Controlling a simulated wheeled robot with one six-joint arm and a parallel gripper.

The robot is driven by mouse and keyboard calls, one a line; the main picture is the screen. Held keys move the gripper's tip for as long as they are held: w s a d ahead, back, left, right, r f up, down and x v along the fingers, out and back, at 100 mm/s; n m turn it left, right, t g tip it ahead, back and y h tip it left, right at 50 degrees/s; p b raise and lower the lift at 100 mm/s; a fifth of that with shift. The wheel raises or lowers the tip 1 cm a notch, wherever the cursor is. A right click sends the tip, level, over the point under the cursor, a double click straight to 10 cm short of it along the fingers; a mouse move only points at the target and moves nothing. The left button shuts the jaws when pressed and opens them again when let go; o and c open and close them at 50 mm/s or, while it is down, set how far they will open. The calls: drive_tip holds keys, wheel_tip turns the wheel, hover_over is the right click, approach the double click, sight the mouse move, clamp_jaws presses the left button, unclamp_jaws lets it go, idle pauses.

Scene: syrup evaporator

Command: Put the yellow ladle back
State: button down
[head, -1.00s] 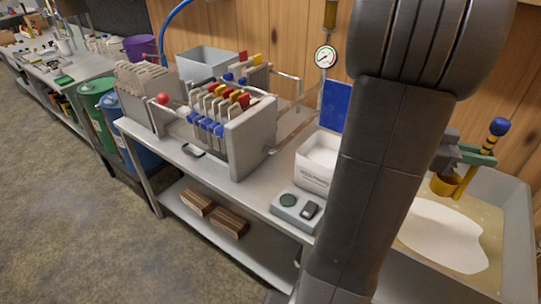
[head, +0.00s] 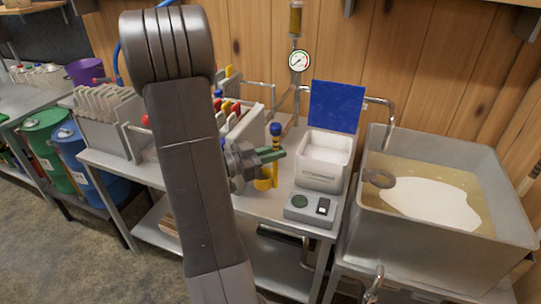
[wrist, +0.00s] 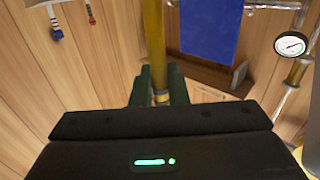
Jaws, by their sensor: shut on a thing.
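The yellow ladle has a blue knob (head: 275,129) at the top of its handle, dark bands below it, and a yellow cup (head: 263,184) at the bottom. My gripper (head: 270,155) is shut on the ladle's handle and holds it roughly upright, with the cup down. In the head view it appears in front of the bench, left of the white box with the raised blue lid. The wrist view shows the yellow handle (wrist: 153,40) between my green fingers (wrist: 160,88). I cannot tell whether the cup touches the bench top.
The white box (head: 322,177) has its blue lid (head: 335,106) raised. A small grey device (head: 310,210) sits in front of it. The large pan (head: 437,243) of tan liquid stands right. Small tools (wrist: 56,30) hang on the wall in the wrist view.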

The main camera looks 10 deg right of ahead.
sight(273, 175)
drive_tip(key=shift+f+b, duration=2.35)
drive_tip(key=shift+f, duration=0.25)
drive_tip(key=shift+f+b, duration=0.45)
drive_tip(key=shift+f, duration=0.4)
drive_tip(key=shift+f, duration=0.45)
drive_tip(key=c, duration=0.7)
unclamp_jaws()
